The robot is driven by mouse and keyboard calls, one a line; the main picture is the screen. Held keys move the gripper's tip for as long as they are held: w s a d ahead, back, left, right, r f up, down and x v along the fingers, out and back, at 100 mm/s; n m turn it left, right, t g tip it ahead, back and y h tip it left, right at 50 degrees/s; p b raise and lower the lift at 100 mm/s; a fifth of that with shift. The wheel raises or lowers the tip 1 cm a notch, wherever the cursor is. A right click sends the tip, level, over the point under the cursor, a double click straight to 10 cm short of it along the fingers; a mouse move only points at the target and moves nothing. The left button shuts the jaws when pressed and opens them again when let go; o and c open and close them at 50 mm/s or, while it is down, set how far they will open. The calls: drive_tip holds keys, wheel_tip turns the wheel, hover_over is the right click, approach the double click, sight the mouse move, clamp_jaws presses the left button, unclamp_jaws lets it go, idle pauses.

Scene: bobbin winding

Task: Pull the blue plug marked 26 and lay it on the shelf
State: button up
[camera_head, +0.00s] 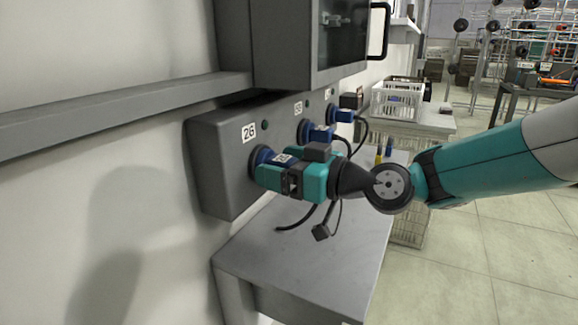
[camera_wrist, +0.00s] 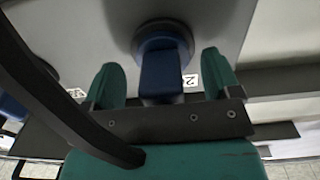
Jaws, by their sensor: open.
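The blue plug (camera_head: 260,158) is in its socket on the grey wall box (camera_head: 215,165), beneath the label 26 (camera_head: 248,131). In the wrist view the plug (camera_wrist: 161,75) points from the round blue socket toward me. My gripper (camera_head: 280,174) is at the plug, with its green fingers (camera_wrist: 162,80) on either side of it. The fingers are open, with gaps between them and the plug. The gripper hides part of the plug in the head view. The shelf is the grey surface (camera_head: 290,260) below the box.
Two more blue plugs (camera_head: 318,132) (camera_head: 341,115) sit in the same box to the right, with black cables hanging down. A dark cabinet (camera_head: 290,45) is above the box. A white basket (camera_head: 398,100) stands behind. The shelf's front part is clear.

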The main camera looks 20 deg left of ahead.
drive_tip(key=shift+s+a+r, duration=0.2)
drive_tip(key=shift+s+a, duration=0.15)
drive_tip(key=shift+s, duration=0.05)
clamp_jaws()
drive_tip(key=shift+d+f+b, duration=0.15)
drive_tip(key=shift+f+b, duration=0.05)
drive_tip(key=shift+b, duration=0.2)
drive_tip(key=shift+d+f, duration=0.15)
drive_tip(key=shift+s+d+b, duration=0.15)
drive_tip(key=shift+d+b, duration=0.1)
drive_tip(key=shift+b, duration=0.1)
drive_tip(key=shift+d+b, duration=0.7)
drive_tip(key=shift+d, duration=0.65)
drive_tip(key=shift+d+b, duration=0.65)
drive_tip(key=shift+d, duration=0.35)
